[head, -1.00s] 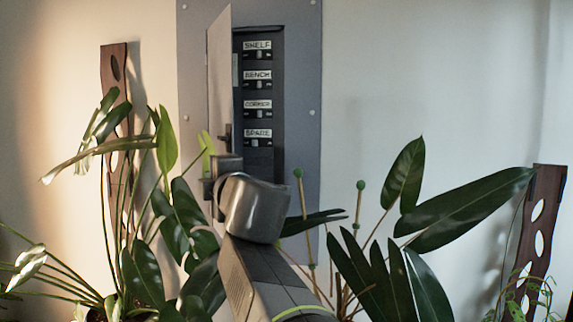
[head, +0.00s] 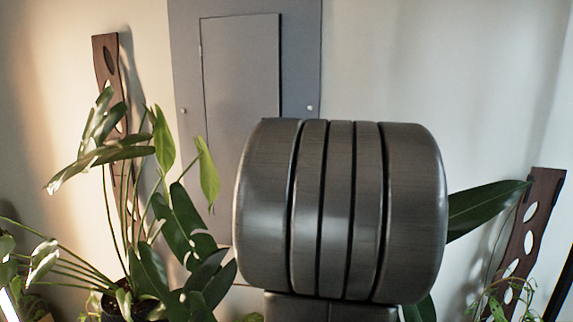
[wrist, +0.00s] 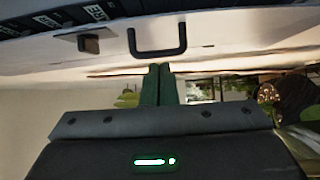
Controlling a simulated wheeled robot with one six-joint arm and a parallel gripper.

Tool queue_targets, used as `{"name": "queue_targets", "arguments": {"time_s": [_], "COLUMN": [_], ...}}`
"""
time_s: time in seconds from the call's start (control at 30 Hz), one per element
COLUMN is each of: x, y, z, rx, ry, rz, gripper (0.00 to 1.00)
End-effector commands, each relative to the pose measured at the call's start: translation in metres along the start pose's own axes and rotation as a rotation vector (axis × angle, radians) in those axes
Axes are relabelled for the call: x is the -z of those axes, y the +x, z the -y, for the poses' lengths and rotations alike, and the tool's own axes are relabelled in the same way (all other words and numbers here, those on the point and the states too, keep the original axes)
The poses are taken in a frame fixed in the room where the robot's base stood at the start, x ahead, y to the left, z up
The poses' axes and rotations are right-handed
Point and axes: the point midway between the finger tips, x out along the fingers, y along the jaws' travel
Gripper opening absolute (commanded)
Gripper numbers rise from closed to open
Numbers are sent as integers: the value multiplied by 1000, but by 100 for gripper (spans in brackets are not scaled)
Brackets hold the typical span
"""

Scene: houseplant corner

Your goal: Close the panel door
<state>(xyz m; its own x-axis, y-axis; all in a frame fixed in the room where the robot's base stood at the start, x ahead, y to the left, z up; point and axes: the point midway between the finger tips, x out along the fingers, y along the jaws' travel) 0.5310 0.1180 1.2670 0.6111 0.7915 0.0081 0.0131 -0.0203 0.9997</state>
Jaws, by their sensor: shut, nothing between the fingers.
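The grey panel door (head: 240,80) covers the front of the wall panel (head: 302,60) in the head view. It looks almost flush, with its lower right part hidden behind my arm. In the wrist view, the pale door face (wrist: 215,38) carries a dark U-shaped handle (wrist: 158,52) and a small dark latch (wrist: 89,43). Past the door's edge, a dark strip with white labels (wrist: 95,12) shows, so the door looks slightly ajar there. My gripper (wrist: 160,70) is shut and empty, its fingertips just below the handle; I cannot tell if they touch the door.
A leafy plant (head: 150,230) stands left of the panel, its leaves near the door's lower left. Another large leaf (head: 485,212) shows right of my arm. Brown slatted boards with holes stand on the left (head: 112,110) and right (head: 530,225).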

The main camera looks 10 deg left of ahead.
Motion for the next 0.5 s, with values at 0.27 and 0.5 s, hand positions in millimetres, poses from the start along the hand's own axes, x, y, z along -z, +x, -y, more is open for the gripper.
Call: {"name": "queue_targets", "arguments": {"time_s": [0.27, 0.5], "x": [-35, -52], "y": [11, 18], "z": [1, -1], "rx": [1, 0], "ry": [1, 0], "rz": [2, 7], "gripper": [0, 0]}}
